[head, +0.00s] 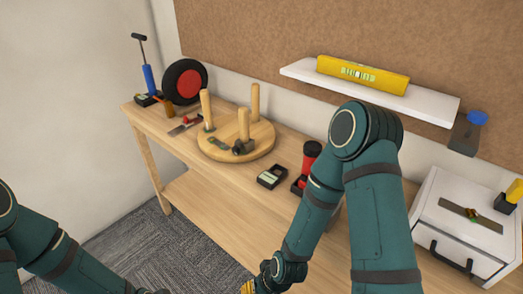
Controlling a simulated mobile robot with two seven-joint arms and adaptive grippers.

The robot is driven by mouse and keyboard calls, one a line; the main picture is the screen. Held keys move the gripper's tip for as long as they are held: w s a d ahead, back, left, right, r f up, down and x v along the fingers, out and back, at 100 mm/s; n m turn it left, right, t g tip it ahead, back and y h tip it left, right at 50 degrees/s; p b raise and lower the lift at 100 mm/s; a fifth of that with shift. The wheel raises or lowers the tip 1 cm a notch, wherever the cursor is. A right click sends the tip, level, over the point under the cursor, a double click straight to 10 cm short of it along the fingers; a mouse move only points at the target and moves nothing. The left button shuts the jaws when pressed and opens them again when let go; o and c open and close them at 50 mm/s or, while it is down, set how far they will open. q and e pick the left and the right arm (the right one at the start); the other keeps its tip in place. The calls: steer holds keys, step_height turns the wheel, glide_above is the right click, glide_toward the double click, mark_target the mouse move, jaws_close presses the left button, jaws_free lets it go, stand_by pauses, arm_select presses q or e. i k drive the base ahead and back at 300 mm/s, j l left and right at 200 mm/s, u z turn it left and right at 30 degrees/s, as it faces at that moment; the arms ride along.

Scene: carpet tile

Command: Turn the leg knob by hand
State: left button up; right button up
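A round wooden stool top (210,146) lies on the workbench with its legs pointing up. Three light wooden legs (255,103) stand on it. A small dark knob (238,149) sits at the foot of the front leg (243,124). A grey bracket-like piece (219,143) lies beside it. My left arm comes in at the lower left and runs out of the bottom edge. My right arm reaches down in front of the bench to the bottom edge, where a bit of yellow shows by its wrist. The fingers of both grippers are out of the picture.
The wooden workbench (235,193) also holds a wheel (187,83), a blue pump (149,79), a black box (272,176) and a red-and-black cylinder (311,157). A white drawer box (450,250) stands at right.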

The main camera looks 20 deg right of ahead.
mark_target(236, 149)
steer(key=i+j+z, duration=0.1)
steer(key=z, duration=2.95)
steer(key=k+j, duration=0.2)
steer(key=j, duration=0.15)
steer(key=k+j, duration=0.15)
steer(key=j, duration=0.25)
steer(key=k+j, duration=0.2)
steer(key=j, duration=0.15)
steer(key=k+j, duration=0.15)
steer(key=j, duration=0.25)
steer(key=k+j, duration=0.2)
steer(key=j, duration=0.15)
steer(key=k+j, duration=0.15)
steer(key=j, duration=0.25)
steer(key=k+j, duration=0.2)
steer(key=j, duration=0.15)
steer(key=i+j+z, duration=0.05)
